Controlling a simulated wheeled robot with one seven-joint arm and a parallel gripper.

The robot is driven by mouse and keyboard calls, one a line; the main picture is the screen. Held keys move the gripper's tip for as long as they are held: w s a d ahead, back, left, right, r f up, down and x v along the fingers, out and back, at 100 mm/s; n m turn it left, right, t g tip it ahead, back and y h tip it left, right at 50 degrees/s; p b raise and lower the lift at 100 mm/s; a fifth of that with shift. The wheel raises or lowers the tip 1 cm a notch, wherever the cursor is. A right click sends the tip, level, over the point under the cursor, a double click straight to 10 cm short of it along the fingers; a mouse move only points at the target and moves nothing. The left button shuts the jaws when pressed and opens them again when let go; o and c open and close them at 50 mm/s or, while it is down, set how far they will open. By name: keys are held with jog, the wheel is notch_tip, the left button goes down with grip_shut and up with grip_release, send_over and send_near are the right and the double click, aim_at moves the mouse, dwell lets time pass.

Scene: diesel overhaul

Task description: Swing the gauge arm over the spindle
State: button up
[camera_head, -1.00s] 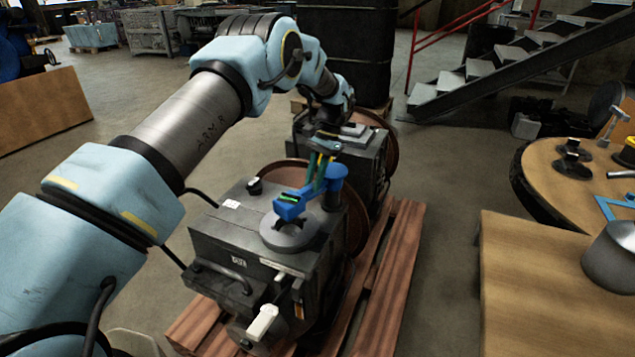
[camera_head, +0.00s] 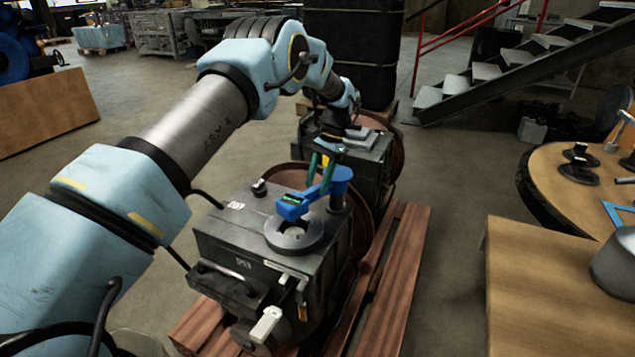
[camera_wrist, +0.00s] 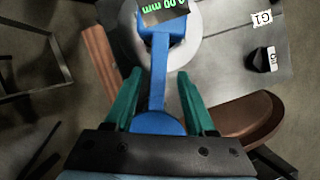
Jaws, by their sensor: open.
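The blue gauge arm (camera_head: 316,193) runs from a blue post (camera_head: 341,178) to a gauge head (camera_head: 292,206) with a green-lit display. In the head view the head appears over the back rim of the grey round spindle ring (camera_head: 297,244), which has a dark centre. In the wrist view the gauge arm (camera_wrist: 158,75) runs lengthwise between the green fingers, and the pale ring (camera_wrist: 188,40) lies beneath the head. My gripper (camera_wrist: 158,85) is open, one finger on each side of the arm, with a gap on both sides. In the head view my gripper (camera_head: 318,160) is just above the arm.
The spindle sits on a dark machine box (camera_head: 225,235) with a handle and a white lever (camera_head: 266,323), on a reddish wooden pallet (camera_head: 385,300). A second similar unit (camera_head: 368,150) stands behind. Wooden tables (camera_head: 540,290) with parts and a pot are at right.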

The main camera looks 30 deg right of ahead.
jog(key=b+v, duration=0.1)
jog(key=v, duration=0.9)
jog(key=shift+d+r, duration=0.2)
jog(key=shift+r, duration=0.1)
jog(key=shift+w, duration=0.1)
jog(key=w+a+r+n+h+p, duration=0.1)
jog(key=w+a+r+n, duration=0.2)
jog(key=a, duration=0.4)
jog(key=w+a+r+n+h, duration=0.1)
jog(key=w+a+r, duration=0.1)
jog(key=w+a, duration=0.4)
jog(key=s+a+r+n+h+p, duration=0.1)
jog(key=a+r+n+p, duration=0.15)
jog(key=a, duration=1.25)
jog(key=s+a+n+t, duration=0.1)
jog(key=s+a+n, duration=0.3)
jog(key=s+a, duration=0.4)
jog(key=s+a+n+t+h+p, duration=0.1)
jog(key=s+a+n, duration=0.3)
jog(key=s+a, duration=0.5)
jog(key=a, duration=0.5)
jog(key=shift+s+a+r+h, duration=0.2)
jog(key=shift+a+h, duration=0.1)
jog(key=shift+a, duration=0.1)
